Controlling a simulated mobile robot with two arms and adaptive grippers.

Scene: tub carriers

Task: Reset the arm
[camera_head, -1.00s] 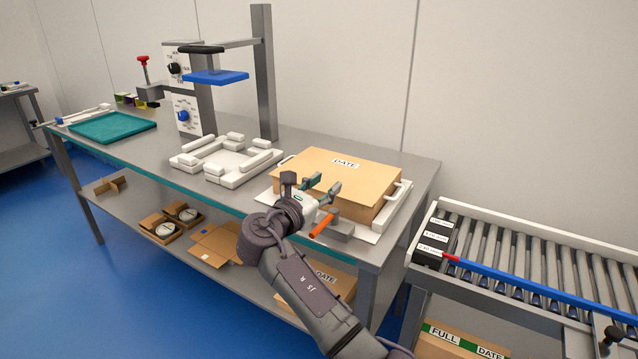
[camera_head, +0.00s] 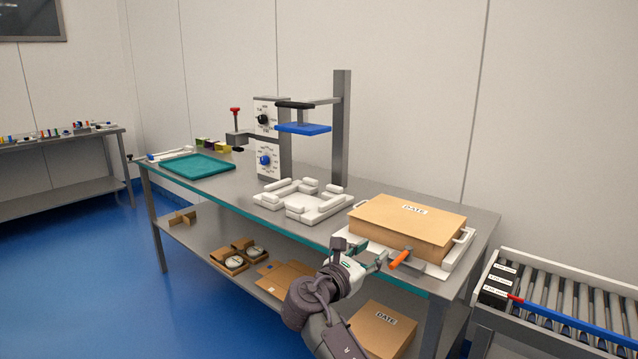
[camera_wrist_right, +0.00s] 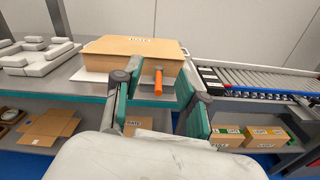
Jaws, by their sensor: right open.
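My right gripper (camera_head: 370,255) is open and empty. In the head view it is in front of the steel table's front edge, near a cardboard box labelled DATE (camera_head: 408,225). In the right wrist view the two fingers of the gripper (camera_wrist_right: 158,98) stand apart, and the box (camera_wrist_right: 135,55) lies beyond them. An orange handle (camera_head: 400,259) sticks out at the box's front; in the wrist view the handle (camera_wrist_right: 158,82) shows between the fingers, farther off. The box sits in a white tray-like fixture (camera_head: 463,250). My left gripper is not in view.
A white block fixture (camera_head: 300,200) stands mid-table beside a press with a blue plate (camera_head: 303,128). A teal tray (camera_head: 197,166) lies at the far left. A roller conveyor (camera_head: 570,305) stands at right. The lower shelf holds cartons, including a DATE box (camera_head: 382,328).

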